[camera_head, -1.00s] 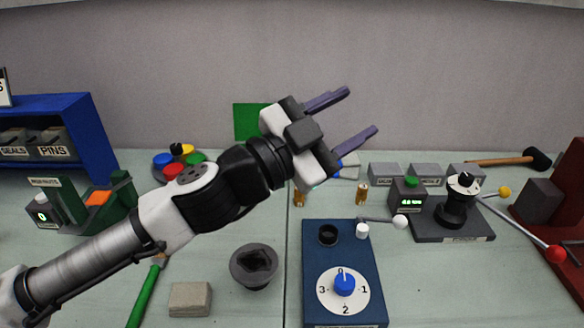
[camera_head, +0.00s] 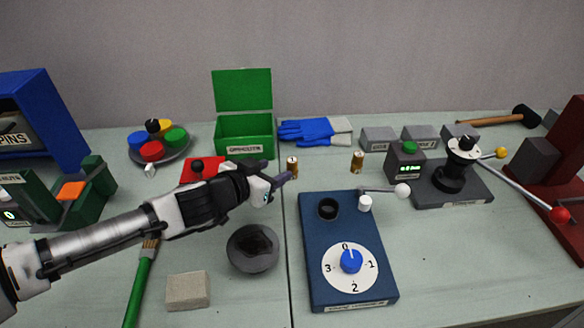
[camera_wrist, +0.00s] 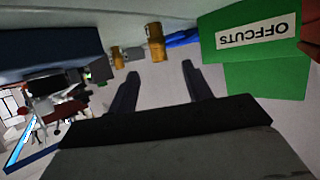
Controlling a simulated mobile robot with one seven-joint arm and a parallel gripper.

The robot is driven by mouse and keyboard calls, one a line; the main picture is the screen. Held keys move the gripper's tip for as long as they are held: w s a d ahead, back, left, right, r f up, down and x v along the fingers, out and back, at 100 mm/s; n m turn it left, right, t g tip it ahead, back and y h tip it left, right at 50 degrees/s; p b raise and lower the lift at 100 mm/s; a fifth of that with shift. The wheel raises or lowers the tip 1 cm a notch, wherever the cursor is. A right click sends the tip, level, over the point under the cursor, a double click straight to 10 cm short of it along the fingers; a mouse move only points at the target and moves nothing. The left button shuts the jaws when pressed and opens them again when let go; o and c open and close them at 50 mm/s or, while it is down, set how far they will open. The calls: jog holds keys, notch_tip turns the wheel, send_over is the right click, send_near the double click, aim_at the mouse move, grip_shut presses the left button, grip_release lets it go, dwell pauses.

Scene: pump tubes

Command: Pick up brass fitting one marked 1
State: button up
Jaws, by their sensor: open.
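Two small brass fittings stand upright on the bench. The left one (camera_head: 292,166) is just beyond my gripper (camera_head: 284,178), and the right one (camera_head: 357,162) is farther off to the right. I cannot read for sure which is marked 1. In the wrist view the nearer fitting (camera_wrist: 155,42) is ahead of my open, empty gripper (camera_wrist: 160,70), apart from the fingers. The other fitting (camera_wrist: 117,57) shows smaller beside it.
A green offcuts box (camera_head: 245,136) with its lid up stands behind left, with blue gloves (camera_head: 304,131) beside it. A blue dial panel (camera_head: 320,240) is in front, its lever (camera_head: 380,189) reaching right.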

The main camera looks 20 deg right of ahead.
jog(key=shift+r+p+x, duration=0.15)
jog(key=shift+p+x, duration=0.15)
jog(key=shift+x, duration=1.35)
jog(key=shift+r+p+x, duration=0.2)
jog(key=shift+p+x, duration=0.1)
jog(key=shift+x, duration=1.35)
jog(key=shift+d, duration=0.1)
grip_shut()
jog(key=shift+r, duration=0.1)
notch_tip(320, 180, up, 16)
jog(key=p, duration=0.2)
notch_tip(320, 180, up, 12)
jog(key=p, duration=0.9)
send_over(290, 162)
jog(key=shift+s+a, duration=0.25)
jog(key=shift+s, duration=0.05)
